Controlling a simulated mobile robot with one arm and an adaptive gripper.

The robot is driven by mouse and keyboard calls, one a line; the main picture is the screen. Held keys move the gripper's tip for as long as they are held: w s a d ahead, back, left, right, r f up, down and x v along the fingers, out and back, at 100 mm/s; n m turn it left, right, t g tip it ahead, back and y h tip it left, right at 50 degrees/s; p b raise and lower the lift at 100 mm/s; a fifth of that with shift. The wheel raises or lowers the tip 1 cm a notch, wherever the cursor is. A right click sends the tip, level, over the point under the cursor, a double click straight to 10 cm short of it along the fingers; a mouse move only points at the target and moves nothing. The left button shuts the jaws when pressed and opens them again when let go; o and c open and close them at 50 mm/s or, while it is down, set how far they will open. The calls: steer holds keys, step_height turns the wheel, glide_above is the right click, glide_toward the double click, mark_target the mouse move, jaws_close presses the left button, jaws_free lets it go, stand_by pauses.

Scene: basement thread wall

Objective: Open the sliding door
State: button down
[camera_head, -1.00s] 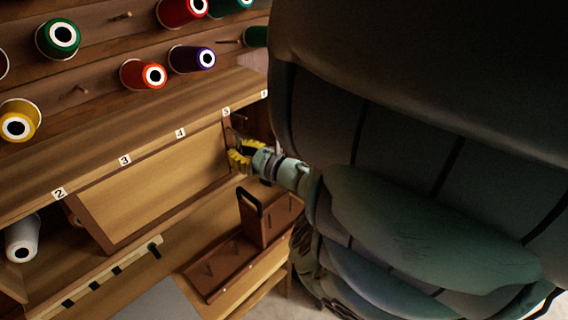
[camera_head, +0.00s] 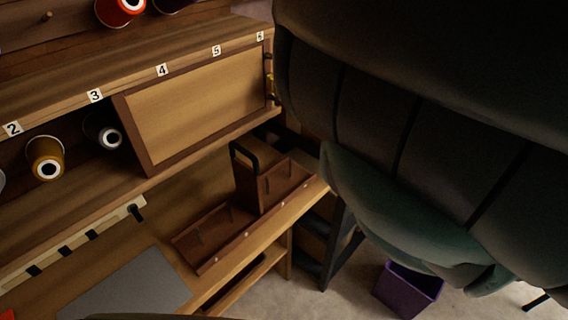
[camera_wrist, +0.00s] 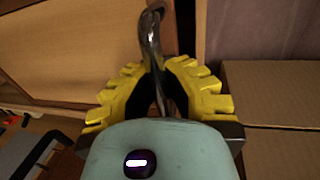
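The sliding door (camera_head: 200,95) is a light wood panel in a dark brown frame, under the numbered shelf edge. It spans from about label 3 to label 6, and the cubby to its left is uncovered. In the wrist view the door (camera_wrist: 90,45) fills the upper left. A curved metal handle (camera_wrist: 150,35) stands at the door's right edge. My gripper (camera_wrist: 161,76) has its yellow fingers closed on both sides of the handle. In the head view only a yellow sliver of my gripper (camera_head: 271,86) shows; my arm hides the rest.
A gold spool (camera_head: 45,158) and a white-ended spool (camera_head: 103,131) sit in the uncovered cubby. A wooden caddy with a black handle (camera_head: 285,185) stands on the bench below. A purple bin (camera_head: 408,290) is on the floor. Cardboard boxes (camera_wrist: 270,95) are at the wrist view's right.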

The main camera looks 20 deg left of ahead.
steer(key=shift+w+d+r+t, duration=0.15)
steer(key=shift+w+d+t, duration=0.15)
steer(key=shift+w+d, duration=0.4)
steer(key=c, duration=1.3)
jaws_free()
steer(key=shift+d, duration=0.25)
steer(key=o, duration=0.3)
steer(key=shift+s+a, duration=0.1)
steer(key=shift+a, duration=0.05)
steer(key=v, duration=1.1)
steer(key=shift+s+d, duration=0.15)
steer(key=shift+d, duration=0.2)
